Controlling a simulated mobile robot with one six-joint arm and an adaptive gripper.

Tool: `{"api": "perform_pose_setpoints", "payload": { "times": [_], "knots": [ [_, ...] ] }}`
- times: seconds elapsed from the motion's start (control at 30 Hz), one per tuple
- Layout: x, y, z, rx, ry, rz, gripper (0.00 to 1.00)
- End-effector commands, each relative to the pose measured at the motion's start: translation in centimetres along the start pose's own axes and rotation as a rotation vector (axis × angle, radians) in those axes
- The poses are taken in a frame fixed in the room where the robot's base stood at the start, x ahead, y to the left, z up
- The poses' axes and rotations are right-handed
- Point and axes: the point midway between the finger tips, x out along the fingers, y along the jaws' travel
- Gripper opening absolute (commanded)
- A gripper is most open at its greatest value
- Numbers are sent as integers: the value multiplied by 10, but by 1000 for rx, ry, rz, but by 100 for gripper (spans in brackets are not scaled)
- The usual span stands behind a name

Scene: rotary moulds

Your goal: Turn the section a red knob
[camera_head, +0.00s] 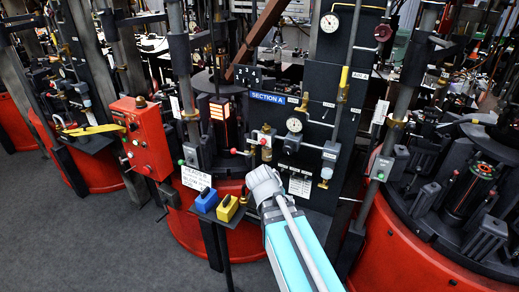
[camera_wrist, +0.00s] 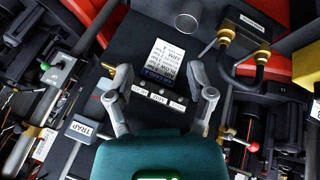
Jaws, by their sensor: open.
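The dark panel (camera_head: 318,125) carries a blue "SECTION A" label (camera_head: 268,98). A small red knob (camera_head: 234,151) sits on a short rod left of the panel's valve fittings. A red ball knob (camera_wrist: 253,147) shows at the lower right of the wrist view and seems to be the same one. My gripper (camera_wrist: 161,80) is open and empty in front of the panel, its fingers either side of the label and a row of small tags. The knob lies outside the fingers, apart from them. In the head view my arm hides the fingertips.
A red control box (camera_head: 142,137) stands left, with blue (camera_head: 206,200) and yellow (camera_head: 228,208) boxes on a stand near my arm. Gauges (camera_head: 294,125), pipes and posts crowd the panel. Open grey floor (camera_head: 70,230) lies at lower left.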

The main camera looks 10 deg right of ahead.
Motion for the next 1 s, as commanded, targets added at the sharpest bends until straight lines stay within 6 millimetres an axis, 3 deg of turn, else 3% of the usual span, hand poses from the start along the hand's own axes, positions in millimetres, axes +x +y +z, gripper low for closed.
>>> {"api": "perform_pose_setpoints", "payload": {
  "times": [0.07,0.27,0.5,0.8,1.0],
  "knots": [
    [4,-7,-13,45,94,61,69],
    [-7,-21,-51,160,363,175,69],
    [-40,-52,-89,259,712,209,69],
    [-84,-94,-113,306,1029,150,69],
    [-96,-103,-116,310,1097,127,69]
  ]
}}
